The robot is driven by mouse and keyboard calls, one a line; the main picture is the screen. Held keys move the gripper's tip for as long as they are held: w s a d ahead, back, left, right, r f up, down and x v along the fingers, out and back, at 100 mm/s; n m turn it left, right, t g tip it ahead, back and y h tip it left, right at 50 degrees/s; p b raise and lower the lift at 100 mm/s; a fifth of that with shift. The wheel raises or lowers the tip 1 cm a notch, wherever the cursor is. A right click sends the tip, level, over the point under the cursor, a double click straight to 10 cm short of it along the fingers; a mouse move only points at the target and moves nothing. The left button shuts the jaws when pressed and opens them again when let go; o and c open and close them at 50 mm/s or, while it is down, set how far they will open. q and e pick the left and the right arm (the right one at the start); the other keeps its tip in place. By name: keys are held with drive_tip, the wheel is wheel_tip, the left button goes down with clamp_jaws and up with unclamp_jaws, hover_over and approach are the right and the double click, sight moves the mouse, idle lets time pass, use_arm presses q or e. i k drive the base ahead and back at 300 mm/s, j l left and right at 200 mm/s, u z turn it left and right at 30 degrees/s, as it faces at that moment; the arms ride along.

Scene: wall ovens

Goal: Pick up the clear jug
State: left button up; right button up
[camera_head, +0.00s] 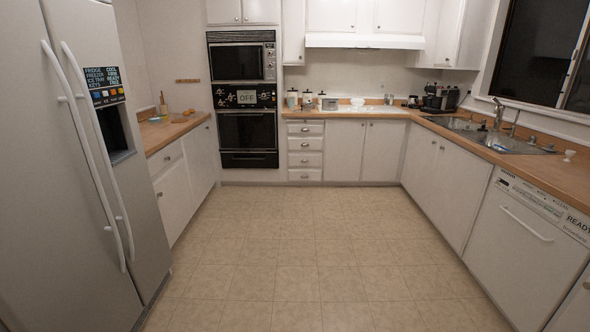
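I cannot make out a clear jug for certain in the head view. Small items stand on the left counter (168,132) beside the fridge, among them an upright brownish item (163,106) and a low pale bowl-like item (155,120). They are too small to identify surely. Neither of my grippers is in view.
A grey fridge (70,180) stands close on the left. Wall ovens (248,138) are at the back. Canisters (292,98) and a dark coffee machine (440,97) stand on the back counter. A sink (480,133) and dishwasher (525,232) are right. The tiled floor (300,245) is clear.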

sight(290, 100)
drive_tip(key=i+z, duration=0.15)
drive_tip(key=i, duration=2.8)
